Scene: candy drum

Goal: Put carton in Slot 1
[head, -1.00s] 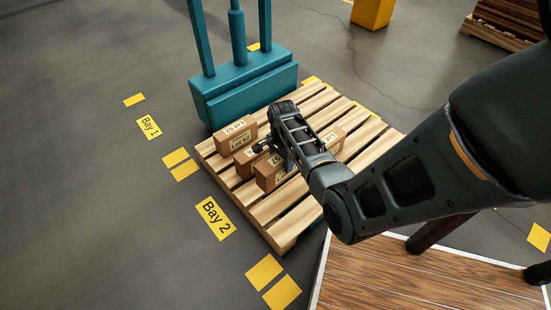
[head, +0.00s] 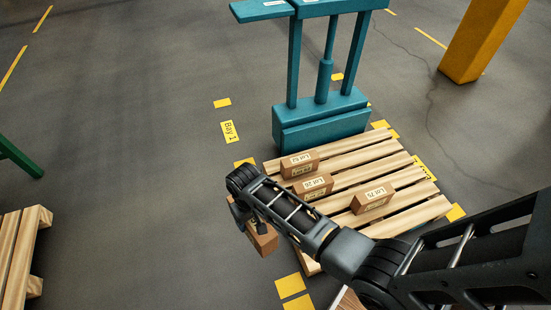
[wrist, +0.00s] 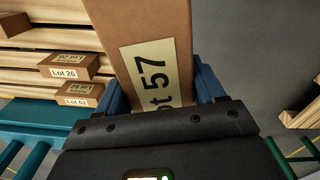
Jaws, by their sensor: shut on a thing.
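My gripper (head: 243,214) is shut on a brown carton (head: 264,241). It holds this carton in the air beside the left edge of the wooden pallet (head: 418,206). In the wrist view the held carton (wrist: 143,25) fills the middle, between the blue fingers, and its label shows "ot 57", with the first letter hidden. Three other cartons stand on the pallet: Lot 62 (head: 300,164), Lot 26 (head: 313,187) and Lot 75 (head: 372,200). No marking reading Slot 1 is visible in either view.
A teal lift frame (head: 322,122) stands at the pallet's back end. A yellow floor label (head: 229,132) reads Bay 1. Another wooden pallet (head: 22,245) and a green leg (head: 18,157) are at the left. A yellow post (head: 482,40) stands back right. The floor between the pallets looks clear.

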